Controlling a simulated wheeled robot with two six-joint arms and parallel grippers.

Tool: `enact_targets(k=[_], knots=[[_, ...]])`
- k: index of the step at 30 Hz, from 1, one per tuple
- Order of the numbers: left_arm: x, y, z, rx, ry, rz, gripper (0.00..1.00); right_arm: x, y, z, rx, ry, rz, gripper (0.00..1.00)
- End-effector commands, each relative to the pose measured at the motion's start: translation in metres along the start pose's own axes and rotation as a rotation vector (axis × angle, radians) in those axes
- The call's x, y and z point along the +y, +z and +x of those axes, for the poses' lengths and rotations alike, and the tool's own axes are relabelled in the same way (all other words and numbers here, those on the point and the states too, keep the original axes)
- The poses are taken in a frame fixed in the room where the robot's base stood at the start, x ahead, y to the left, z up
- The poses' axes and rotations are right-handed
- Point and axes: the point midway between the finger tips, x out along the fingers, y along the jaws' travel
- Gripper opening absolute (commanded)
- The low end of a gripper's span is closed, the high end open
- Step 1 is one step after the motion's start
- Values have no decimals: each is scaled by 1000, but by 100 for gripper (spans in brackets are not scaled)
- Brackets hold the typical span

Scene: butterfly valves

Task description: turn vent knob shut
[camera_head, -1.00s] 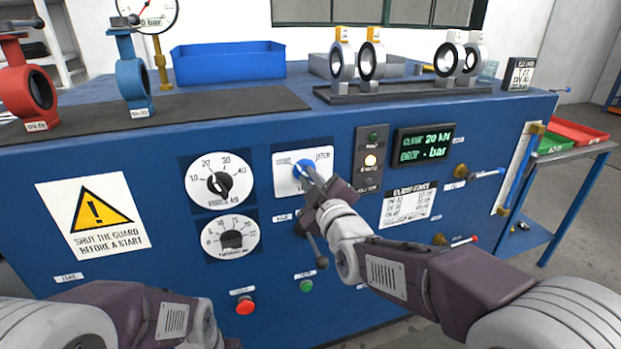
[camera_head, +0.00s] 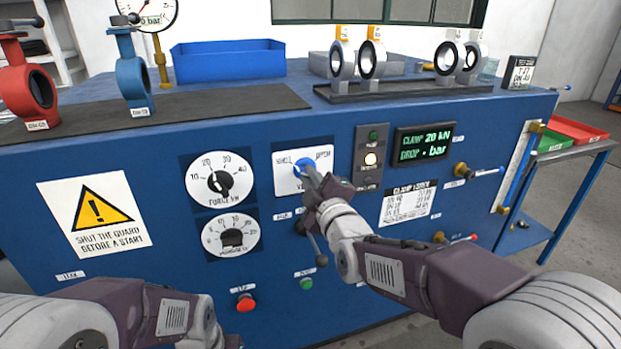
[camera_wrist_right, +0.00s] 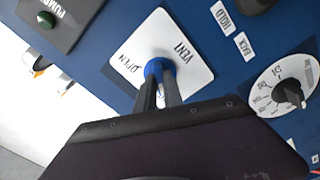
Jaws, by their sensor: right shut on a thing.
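The vent knob (camera_head: 304,166) is blue and sits on a white plate (camera_head: 322,157) on the blue front panel. In the right wrist view the knob (camera_wrist_right: 158,68) shows between the plate's words OPEN and VENT. My right gripper (camera_head: 310,176) reaches it from below right and is shut on it. In the right wrist view both fingers (camera_wrist_right: 160,90) meet the knob's sides. The knob's pointer is mostly hidden, so its exact angle is hard to tell. My left arm is at the lower left, and its gripper fingers are not in view.
Two dials (camera_head: 219,180) sit left of the plate, and a lamp panel (camera_head: 371,157) sits close to its right. A dark lever (camera_head: 316,246) hangs below my right gripper. A red button (camera_head: 245,303) and a green button (camera_head: 306,283) are lower down. Valves stand on the bench top.

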Motion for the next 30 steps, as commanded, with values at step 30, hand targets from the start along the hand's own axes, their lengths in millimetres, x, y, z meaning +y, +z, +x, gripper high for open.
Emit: enact_targets(k=[30], knots=[[0, -2, -14, 0, 0, 0, 36, 0, 0, -87, 1, -1, -2, 34]])
